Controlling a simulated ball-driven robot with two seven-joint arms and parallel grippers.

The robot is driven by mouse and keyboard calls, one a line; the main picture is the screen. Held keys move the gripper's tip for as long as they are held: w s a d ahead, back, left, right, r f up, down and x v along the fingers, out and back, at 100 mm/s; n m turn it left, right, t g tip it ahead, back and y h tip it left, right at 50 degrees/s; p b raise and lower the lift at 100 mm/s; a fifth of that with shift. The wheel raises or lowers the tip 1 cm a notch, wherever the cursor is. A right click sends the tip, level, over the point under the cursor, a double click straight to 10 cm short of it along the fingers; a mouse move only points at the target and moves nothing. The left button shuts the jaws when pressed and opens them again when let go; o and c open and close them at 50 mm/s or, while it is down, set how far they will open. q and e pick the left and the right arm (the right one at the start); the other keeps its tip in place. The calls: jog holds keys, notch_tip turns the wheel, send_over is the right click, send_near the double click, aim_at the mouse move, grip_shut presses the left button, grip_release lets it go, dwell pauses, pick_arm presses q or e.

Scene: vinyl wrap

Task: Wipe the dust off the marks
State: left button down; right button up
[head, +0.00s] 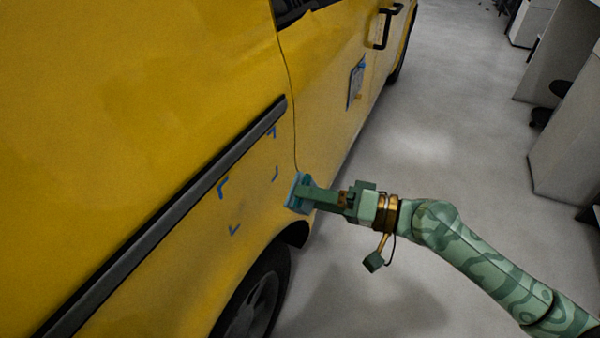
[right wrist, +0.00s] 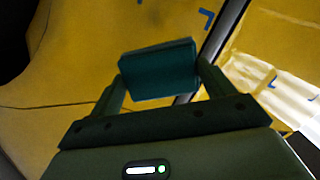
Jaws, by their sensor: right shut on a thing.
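My right gripper (head: 304,193) is shut on a teal block-like wiper (head: 295,190) close to the side of the yellow van (head: 150,90). I cannot tell whether the wiper touches the panel. In the right wrist view the wiper (right wrist: 158,70) sits between the two fingers (right wrist: 160,82). Blue corner marks are on the yellow panel below the dark trim strip: one at upper left (head: 222,187), one at lower left (head: 234,230), one at upper right (head: 271,133) and one at lower right (head: 275,173). Dust is too faint to make out. My left gripper is not in view.
A dark trim strip (head: 170,215) runs along the van's side. A blue-edged card (head: 356,84) is on the van farther along, below a black door handle (head: 382,28). A wheel (head: 255,300) is below. Grey floor (head: 450,130) is open to the right, with pale cabinets (head: 570,120) beyond.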

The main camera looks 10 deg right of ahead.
jog(key=s+a+f+m+y+p, duration=0.1)
jog(key=s+a+f+m+p, duration=0.3)
jog(key=s+a+m, duration=0.2)
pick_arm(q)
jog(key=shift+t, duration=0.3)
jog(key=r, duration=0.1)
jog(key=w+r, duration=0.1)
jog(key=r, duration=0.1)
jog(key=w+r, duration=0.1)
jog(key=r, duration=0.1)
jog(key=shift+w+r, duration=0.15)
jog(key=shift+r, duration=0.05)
pick_arm(e)
jog(key=x, duration=0.5)
jog(key=shift+w+a+r, duration=0.1)
jog(key=shift+w, duration=0.35)
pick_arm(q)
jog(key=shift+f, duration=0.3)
pick_arm(e)
jog(key=shift+x, duration=0.9)
jog(key=shift+w, duration=0.15)
